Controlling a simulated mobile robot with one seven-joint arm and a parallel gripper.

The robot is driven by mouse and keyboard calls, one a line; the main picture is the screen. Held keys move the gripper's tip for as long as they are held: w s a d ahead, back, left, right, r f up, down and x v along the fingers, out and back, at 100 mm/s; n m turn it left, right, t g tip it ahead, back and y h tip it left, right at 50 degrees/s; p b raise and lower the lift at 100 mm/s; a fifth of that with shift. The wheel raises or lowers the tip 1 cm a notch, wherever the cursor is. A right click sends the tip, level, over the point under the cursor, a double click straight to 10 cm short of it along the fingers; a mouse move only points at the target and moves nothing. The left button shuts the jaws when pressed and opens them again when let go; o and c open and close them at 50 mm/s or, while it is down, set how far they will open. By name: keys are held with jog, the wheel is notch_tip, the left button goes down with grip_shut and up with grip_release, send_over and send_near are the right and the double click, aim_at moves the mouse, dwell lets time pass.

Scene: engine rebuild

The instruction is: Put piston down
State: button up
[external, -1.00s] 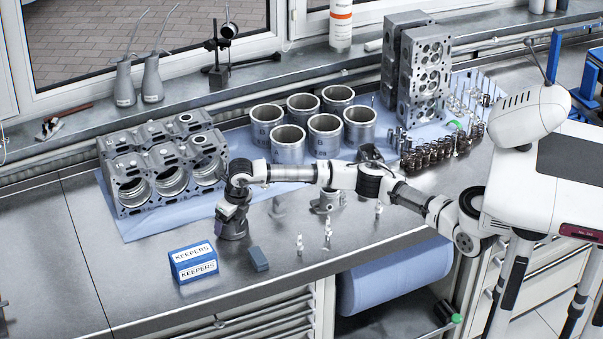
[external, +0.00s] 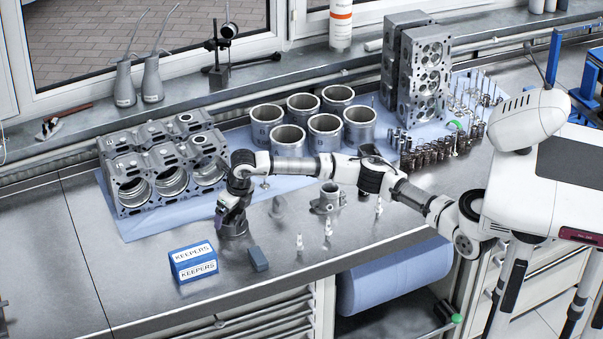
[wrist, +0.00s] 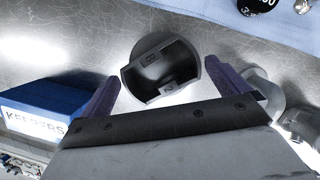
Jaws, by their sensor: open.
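The piston (wrist: 187,51) stands on the steel bench, dark and hollow, with its open skirt end facing the wrist camera. It also shows in the external view (external: 234,231), just below my wrist. My gripper (wrist: 163,72) is open. Its two purple fingers lie to either side of the piston in the wrist view, with a visible gap on each side. In the external view my gripper (external: 221,217) is just above the piston, and the arm partly covers that area.
A blue KEEPERS box (external: 193,262) stands close by at the left front, with a small grey block (external: 258,259) to the right. The engine block (external: 163,165) and several cylinder liners (external: 325,136) stand behind on blue cloth. Small upright parts (external: 328,232) stand to the right.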

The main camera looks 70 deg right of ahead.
aim_at(238, 219)
jog(key=b+v, duration=0.1)
jog(key=v, duration=0.7)
jog(key=shift+r+b, duration=0.2)
jog(key=shift+b, duration=0.15)
